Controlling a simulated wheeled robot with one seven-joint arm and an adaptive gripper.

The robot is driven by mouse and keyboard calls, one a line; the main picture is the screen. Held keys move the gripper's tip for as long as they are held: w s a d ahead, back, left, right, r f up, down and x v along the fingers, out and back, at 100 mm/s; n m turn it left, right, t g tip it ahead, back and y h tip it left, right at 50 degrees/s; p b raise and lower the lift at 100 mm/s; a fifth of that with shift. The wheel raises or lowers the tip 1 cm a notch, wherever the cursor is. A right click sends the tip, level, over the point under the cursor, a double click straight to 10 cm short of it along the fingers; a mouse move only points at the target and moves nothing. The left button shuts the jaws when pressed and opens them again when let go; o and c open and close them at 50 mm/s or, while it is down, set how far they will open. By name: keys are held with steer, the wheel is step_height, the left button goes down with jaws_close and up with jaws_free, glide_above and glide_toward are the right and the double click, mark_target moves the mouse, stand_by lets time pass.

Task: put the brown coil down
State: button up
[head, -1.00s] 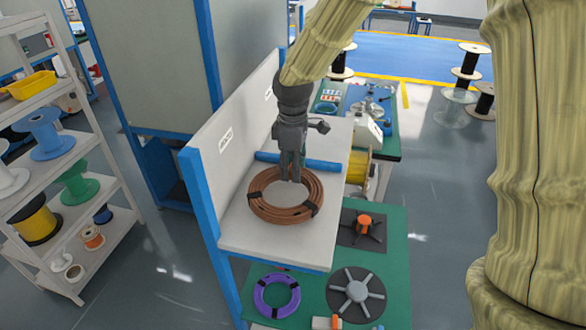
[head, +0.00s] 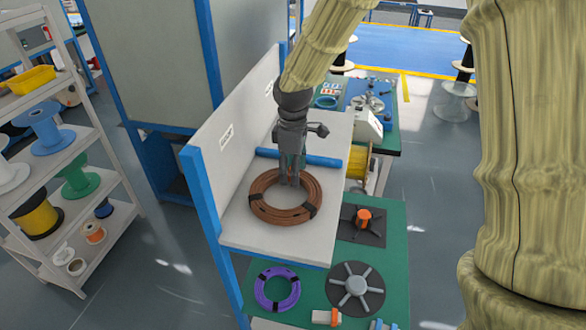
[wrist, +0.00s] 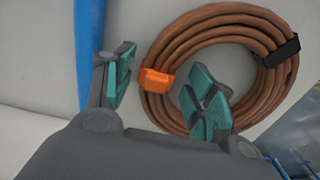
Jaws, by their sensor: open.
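The brown coil (head: 262,207) lies flat on the white bench top (head: 240,235) in the head view, with dark ties around it. In the wrist view the coil (wrist: 160,52) has an orange clip (wrist: 156,80) on its near left side and a black tie at the right. My gripper (head: 289,183) points down at the far part of the coil. In the wrist view my gripper (wrist: 163,80) is open, its teal-padded fingers apart with the orange clip between them. The right finger overlaps part of the coil. I cannot tell whether the fingers touch it.
A blue roll (head: 325,162) lies behind the coil, and an upright white panel (head: 220,160) bounds the left. Below and in front, a green mat (head: 395,275) carries a purple coil (head: 263,296) and a grey spoked disc (head: 371,305). Shelves with spools (head: 45,125) stand at the left.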

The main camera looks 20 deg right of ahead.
steer(key=shift+w, duration=0.1)
steer(key=shift+w+r, duration=0.1)
steer(key=shift+r, duration=0.2)
step_height(320, 180, up, 12)
steer(key=b, duration=0.5)
steer(key=shift+f, duration=0.25)
steer(key=shift+f, duration=0.1)
